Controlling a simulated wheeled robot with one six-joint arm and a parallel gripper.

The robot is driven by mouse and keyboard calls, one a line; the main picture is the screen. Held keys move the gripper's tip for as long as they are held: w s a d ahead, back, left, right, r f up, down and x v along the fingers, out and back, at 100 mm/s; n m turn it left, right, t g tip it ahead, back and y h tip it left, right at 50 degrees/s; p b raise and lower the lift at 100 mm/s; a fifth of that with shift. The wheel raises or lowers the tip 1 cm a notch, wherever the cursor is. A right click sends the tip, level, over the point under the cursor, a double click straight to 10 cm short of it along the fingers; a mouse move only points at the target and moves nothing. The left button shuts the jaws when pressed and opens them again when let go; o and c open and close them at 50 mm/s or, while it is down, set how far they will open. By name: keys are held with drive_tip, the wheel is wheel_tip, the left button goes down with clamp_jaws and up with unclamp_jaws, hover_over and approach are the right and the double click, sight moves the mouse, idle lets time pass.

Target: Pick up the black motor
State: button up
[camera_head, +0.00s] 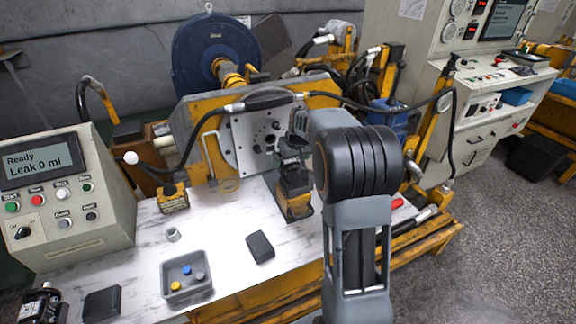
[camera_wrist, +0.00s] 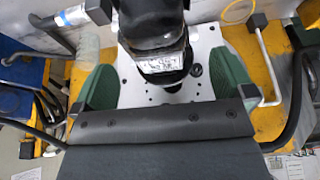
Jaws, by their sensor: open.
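A black motor-like body with a pale label (camera_wrist: 160,50) shows in the wrist view in front of a light metal plate with holes. It lies between the two green fingers of my gripper (camera_wrist: 165,82) in the picture. The fingers are wide apart, and I see no clear contact with it. In the head view a dark body (camera_head: 290,150) sits at the mounting plate (camera_head: 243,145), partly covered by my arm. My fingers are hard to make out there. Another black and metal motor-like part (camera_head: 42,305) lies at the bottom left, cut off by the picture edge.
The white bench holds a grey tray (camera_head: 187,289) with small coloured caps, black blocks (camera_head: 260,247) and a small metal fitting (camera_head: 173,234). A control box (camera_head: 65,190) stands at the left. A black hose (camera_head: 375,108) arches over the yellow frame.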

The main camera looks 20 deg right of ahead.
sight(289, 161)
drive_tip(key=shift+x, duration=2.15)
drive_tip(key=shift+c, duration=0.4)
drive_tip(key=c, duration=1)
drive_tip(key=shift+w+d+r, duration=0.1)
drive_tip(key=shift+r, duration=0.05)
drive_tip(key=shift+c, duration=0.8)
drive_tip(key=shift+r, duration=0.15)
drive_tip(key=shift+r, duration=0.6)
drive_tip(key=s+r+b, duration=0.1)
drive_tip(key=s+r, duration=1)
drive_tip(key=s, duration=0.3)
drive_tip(key=shift+r, duration=0.25)
